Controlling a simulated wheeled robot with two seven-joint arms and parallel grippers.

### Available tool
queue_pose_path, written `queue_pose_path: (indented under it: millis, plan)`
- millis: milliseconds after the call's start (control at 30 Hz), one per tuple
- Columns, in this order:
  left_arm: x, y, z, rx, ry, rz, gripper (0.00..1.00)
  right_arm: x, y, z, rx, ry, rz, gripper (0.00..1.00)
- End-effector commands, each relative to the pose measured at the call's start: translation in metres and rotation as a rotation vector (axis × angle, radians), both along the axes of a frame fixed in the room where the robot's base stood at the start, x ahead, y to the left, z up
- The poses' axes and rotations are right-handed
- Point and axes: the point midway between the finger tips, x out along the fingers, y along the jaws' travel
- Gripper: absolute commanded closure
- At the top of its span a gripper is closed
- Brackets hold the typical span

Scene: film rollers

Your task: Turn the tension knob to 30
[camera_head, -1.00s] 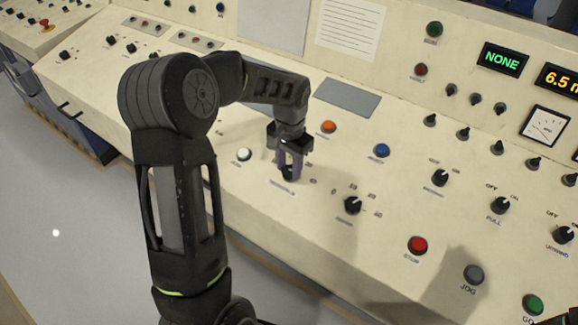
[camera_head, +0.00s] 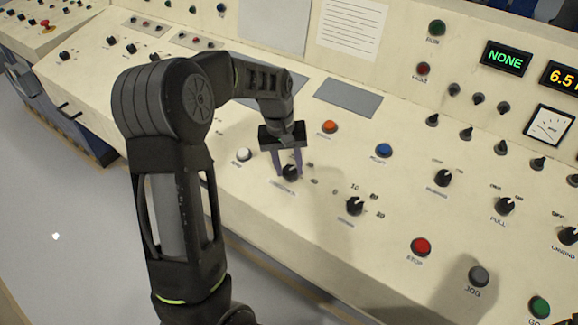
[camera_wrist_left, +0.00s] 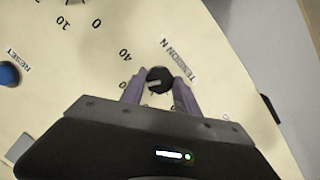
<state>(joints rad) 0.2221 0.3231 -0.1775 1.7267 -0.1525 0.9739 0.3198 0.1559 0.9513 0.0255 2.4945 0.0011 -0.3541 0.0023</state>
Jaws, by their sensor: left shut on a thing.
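The tension knob (camera_head: 290,172) is a small black round knob on the sloped cream panel, left of the other black knobs. My left gripper (camera_head: 288,172) reaches down over it, shut on its sides with one purple-grey finger on each side. In the left wrist view the knob (camera_wrist_left: 159,80) sits between the fingertips (camera_wrist_left: 158,88). Its pale pointer mark points to the left, slightly downward. The label "TENSION N" (camera_wrist_left: 179,60) is beside it. A "40" shows upper left of the knob; other scale numbers are partly hidden by the gripper. My right gripper does not show.
A white button (camera_head: 243,155) is just left of the gripper, an orange button (camera_head: 330,127) behind it. Another black knob (camera_head: 355,206) stands to the right, and a blue button (camera_head: 383,150) beyond. A red stop button (camera_head: 420,247) is nearer the front edge.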

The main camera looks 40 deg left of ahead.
Motion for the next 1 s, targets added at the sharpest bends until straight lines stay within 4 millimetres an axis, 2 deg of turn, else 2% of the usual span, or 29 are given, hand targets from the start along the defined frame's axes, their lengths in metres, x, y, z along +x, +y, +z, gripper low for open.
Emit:
queue_pose_path:
  millis: [567, 600, 867, 1000]
  plan:
    - [0.0006, 0.0003, 0.0007, -0.012, -0.004, 0.054, 1.0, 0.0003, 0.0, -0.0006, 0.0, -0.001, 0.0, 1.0]
    - [0.0007, 0.0004, 0.0007, -0.012, -0.004, 0.054, 0.62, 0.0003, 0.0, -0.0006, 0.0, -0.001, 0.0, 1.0]
    - [0.0003, 0.0003, 0.0003, -0.012, -0.002, 0.054, 0.41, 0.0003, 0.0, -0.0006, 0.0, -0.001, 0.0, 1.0]
    - [0.0002, 0.0001, 0.0002, -0.012, -0.001, 0.054, 0.41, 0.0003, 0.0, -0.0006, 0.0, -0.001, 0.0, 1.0]
